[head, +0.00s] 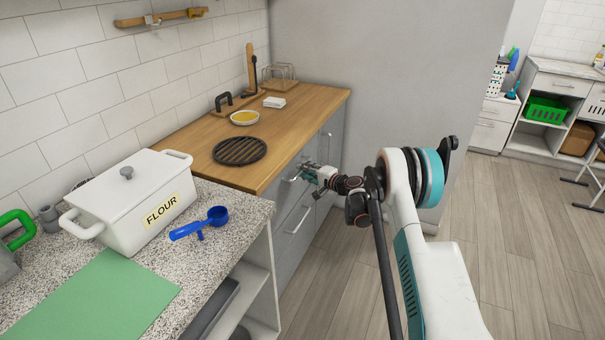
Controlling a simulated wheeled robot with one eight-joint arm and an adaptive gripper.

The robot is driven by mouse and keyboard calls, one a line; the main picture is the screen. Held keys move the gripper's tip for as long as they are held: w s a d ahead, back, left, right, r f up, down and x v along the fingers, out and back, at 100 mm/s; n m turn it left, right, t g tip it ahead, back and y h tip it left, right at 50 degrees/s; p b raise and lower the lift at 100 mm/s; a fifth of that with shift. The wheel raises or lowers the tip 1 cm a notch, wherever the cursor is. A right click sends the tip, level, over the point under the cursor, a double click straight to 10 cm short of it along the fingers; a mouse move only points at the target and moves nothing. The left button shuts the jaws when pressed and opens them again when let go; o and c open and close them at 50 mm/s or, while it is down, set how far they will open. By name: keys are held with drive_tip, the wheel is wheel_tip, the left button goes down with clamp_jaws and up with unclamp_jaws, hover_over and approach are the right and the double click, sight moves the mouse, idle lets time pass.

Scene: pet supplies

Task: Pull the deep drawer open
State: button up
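A grey cabinet under the wooden counter has drawer fronts with bar handles. The lower drawer front (291,239) is grey and carries a silver bar handle (299,220); it looks flush with the cabinet. Which front is the deep drawer is hard to tell from this angle. My gripper (308,174) is at the cabinet's front, beside the upper handle (291,180) and above the lower one. The fingers are small and partly overlap the drawer front, so their opening and any contact with a handle cannot be made out.
The wooden counter (300,108) holds a black round trivet (240,151) and a yellow-filled bowl (244,118). The wooden floor (520,215) to the right is clear.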

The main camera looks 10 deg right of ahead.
drive_tip(key=shift+x, duration=1.05)
clamp_jaws()
drive_tip(key=shift+s+d, duration=0.1)
drive_tip(key=s+d, duration=0.9)
drive_tip(key=d, duration=0.3)
drive_tip(key=s+d, duration=0.9)
drive_tip(key=d, duration=0.4)
drive_tip(key=shift+s+d, duration=0.3)
drive_tip(key=shift+s, duration=0.05)
unclamp_jaws()
